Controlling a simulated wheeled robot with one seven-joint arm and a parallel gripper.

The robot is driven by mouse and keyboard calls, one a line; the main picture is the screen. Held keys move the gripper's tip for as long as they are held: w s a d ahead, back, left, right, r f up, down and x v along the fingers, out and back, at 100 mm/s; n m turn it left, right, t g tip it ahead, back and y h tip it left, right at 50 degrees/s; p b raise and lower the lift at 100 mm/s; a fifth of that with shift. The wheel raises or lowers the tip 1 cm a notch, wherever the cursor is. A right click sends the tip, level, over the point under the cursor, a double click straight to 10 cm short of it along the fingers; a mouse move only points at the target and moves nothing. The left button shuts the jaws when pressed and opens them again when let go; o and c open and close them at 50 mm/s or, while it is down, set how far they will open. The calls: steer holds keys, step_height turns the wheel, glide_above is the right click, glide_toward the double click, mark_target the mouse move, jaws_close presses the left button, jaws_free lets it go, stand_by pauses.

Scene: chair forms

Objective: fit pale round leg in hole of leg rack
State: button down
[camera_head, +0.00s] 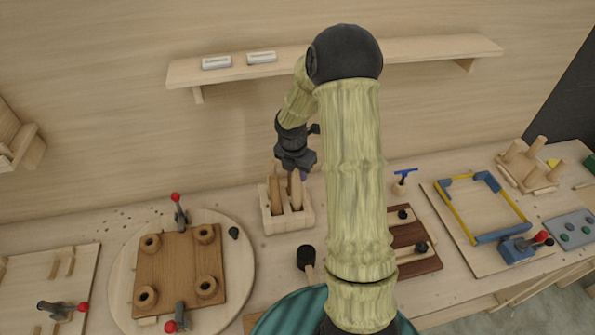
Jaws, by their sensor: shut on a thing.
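My gripper (297,173) is dark and points down at the middle of the bench, over a pale wooden block with slots (289,222). It is shut on a pale tan upright piece (296,190), which looks like the pale round leg. The lower end of this piece is at the block's right opening; I cannot tell whether it is inside or just above. A browner piece (276,195) stands in the block's left opening. On the right of the bench, a pale wooden rack (537,186) bears several upright round pegs. Which of the two is the leg rack is not clear.
A round board (240,265) with a brown panel (178,268) and red-knobbed clamps lies to the left. A black-headed mallet (306,260) lies in front of the block. A yellow and blue frame (483,206) lies to the right. A wall shelf (400,51) is behind my arm.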

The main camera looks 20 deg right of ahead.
steer(key=shift+f+b, duration=1.15)
steer(key=shift+f, duration=0.05)
steer(key=shift+f+b, duration=0.55)
steer(key=shift+f, duration=0.75)
steer(key=c, duration=1.1)
jaws_free()
steer(key=shift+o, duration=0.2)
step_height(320, 180, up, 17)
steer(key=b, duration=0.2)
glide_above(297, 182)
steer(key=a, duration=0.1)
steer(key=shift+w+a+r, duration=0.1)
steer(key=shift+a, duration=0.05)
